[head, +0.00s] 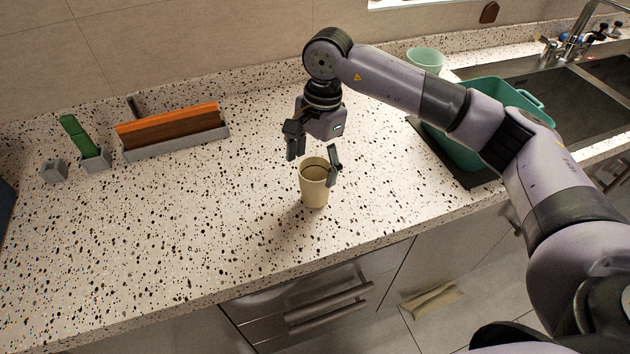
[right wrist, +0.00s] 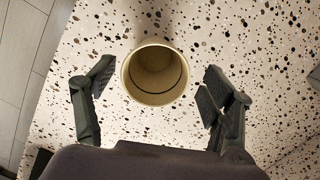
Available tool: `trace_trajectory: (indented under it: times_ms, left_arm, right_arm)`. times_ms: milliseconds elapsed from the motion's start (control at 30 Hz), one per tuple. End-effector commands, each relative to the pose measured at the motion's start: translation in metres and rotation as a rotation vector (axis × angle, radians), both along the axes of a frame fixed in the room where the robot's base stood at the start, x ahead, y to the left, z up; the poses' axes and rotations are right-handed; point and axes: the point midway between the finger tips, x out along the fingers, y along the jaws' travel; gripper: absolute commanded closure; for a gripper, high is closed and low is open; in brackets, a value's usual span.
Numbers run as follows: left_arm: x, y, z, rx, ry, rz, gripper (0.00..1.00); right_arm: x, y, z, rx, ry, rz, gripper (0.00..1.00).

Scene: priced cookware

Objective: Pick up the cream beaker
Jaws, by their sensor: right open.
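The cream beaker (head: 314,190) stands upright on the speckled counter (head: 200,230), near its front edge. My right gripper (head: 314,158) is open just above and behind the beaker, with one finger on each side of its rim in the head view. In the right wrist view the beaker (right wrist: 155,73) shows its open, empty mouth. It lies between and slightly ahead of the two spread fingers of the gripper (right wrist: 155,85), with a gap on both sides. My left gripper is not in view.
A grey holder with orange and brown boards (head: 175,128) and a green-handled item (head: 78,138) stand at the left. The counter left of the beaker is clear.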

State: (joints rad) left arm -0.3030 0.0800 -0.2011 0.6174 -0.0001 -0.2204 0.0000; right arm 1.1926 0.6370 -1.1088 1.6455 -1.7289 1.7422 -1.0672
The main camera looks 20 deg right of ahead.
Motion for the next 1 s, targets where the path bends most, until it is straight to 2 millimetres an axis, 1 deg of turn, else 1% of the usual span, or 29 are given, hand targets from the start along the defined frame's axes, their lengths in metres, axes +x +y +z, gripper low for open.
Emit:
trace_trajectory:
  times_ms: [167,267,333,433,533,700,1000]
  left_arm:
    - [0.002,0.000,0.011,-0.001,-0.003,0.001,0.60]
    - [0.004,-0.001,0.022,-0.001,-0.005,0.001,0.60]
    - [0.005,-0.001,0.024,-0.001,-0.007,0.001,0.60]
    - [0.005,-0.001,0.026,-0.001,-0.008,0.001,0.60]
    - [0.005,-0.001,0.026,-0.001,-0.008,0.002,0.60]
    - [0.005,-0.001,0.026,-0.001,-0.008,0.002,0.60]
    - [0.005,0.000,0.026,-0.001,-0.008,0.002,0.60]
  right_arm:
    - [-0.003,0.000,-0.013,0.000,0.005,0.001,0.24]
    - [-0.005,-0.001,-0.028,-0.001,0.006,-0.001,0.24]
    - [-0.005,0.000,-0.039,0.001,0.006,0.001,0.24]
    - [-0.005,0.001,-0.050,0.001,0.002,0.001,0.24]
    - [-0.005,0.002,-0.055,0.001,0.001,0.001,0.24]
    - [-0.005,0.002,-0.055,0.001,0.000,0.001,0.24]
    - [-0.005,0.002,-0.054,0.001,0.000,0.001,0.43]
